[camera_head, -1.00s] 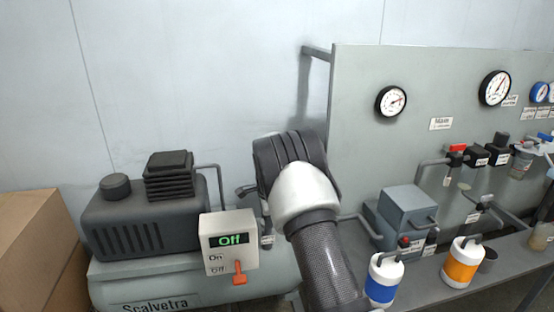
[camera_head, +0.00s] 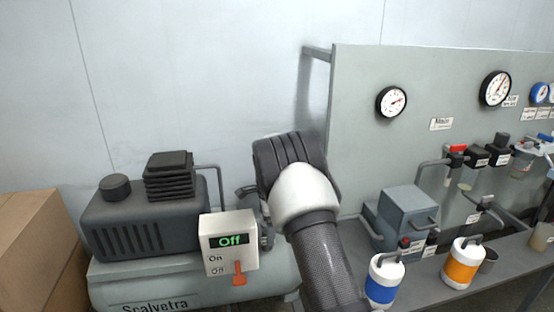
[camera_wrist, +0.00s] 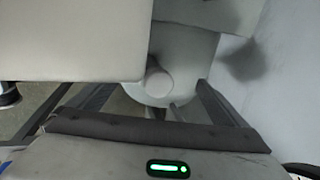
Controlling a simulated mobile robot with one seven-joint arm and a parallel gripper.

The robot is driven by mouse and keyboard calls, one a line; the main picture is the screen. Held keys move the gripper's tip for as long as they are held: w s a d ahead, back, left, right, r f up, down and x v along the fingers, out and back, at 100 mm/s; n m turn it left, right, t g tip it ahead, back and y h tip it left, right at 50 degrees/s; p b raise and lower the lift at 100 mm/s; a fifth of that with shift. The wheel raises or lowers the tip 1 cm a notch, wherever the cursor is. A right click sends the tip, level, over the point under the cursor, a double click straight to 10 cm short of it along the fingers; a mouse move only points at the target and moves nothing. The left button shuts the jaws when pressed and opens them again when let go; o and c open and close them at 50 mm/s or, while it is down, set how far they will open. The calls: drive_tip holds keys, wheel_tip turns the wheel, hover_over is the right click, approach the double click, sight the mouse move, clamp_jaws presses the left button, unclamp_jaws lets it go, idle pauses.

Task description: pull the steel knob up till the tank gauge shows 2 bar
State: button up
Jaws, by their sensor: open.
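In the wrist view, my gripper (camera_wrist: 157,85) is open, its two dark fingers spread at left and right. A pale round stub (camera_wrist: 160,80) shows between the fingers, with no visible contact; I cannot tell for sure whether it is the steel knob. In the head view, my arm covers most of the area right of the switch box, and the jaws cannot be made out. The tank gauge cannot be identified. Two larger dials, a left one (camera_head: 391,101) and a right one (camera_head: 495,88), are on the panel.
The grey compressor tank (camera_head: 190,285) carries a dark motor (camera_head: 145,225) and a switch box (camera_head: 216,226) reading "Off" with an orange lever (camera_head: 239,273). A large pale box (camera_wrist: 75,40) fills the wrist view's upper left. Blue-banded (camera_head: 384,287) and orange-banded (camera_head: 461,270) canisters stand at right.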

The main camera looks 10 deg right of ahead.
drive_tip(key=shift+r, duration=0.1)
drive_tip(key=shift+w+p+v, duration=0.25)
drive_tip(key=shift+p+v, duration=0.45)
drive_tip(key=shift+v, duration=0.4)
drive_tip(key=shift+w+p+v, duration=0.25)
drive_tip(key=shift+p+v, duration=0.45)
drive_tip(key=shift+v, duration=0.35)
drive_tip(key=shift+w+p+v, duration=0.3)
drive_tip(key=shift+p+v, duration=0.4)
drive_tip(key=shift+v, duration=0.4)
drive_tip(key=shift+r, duration=0.2)
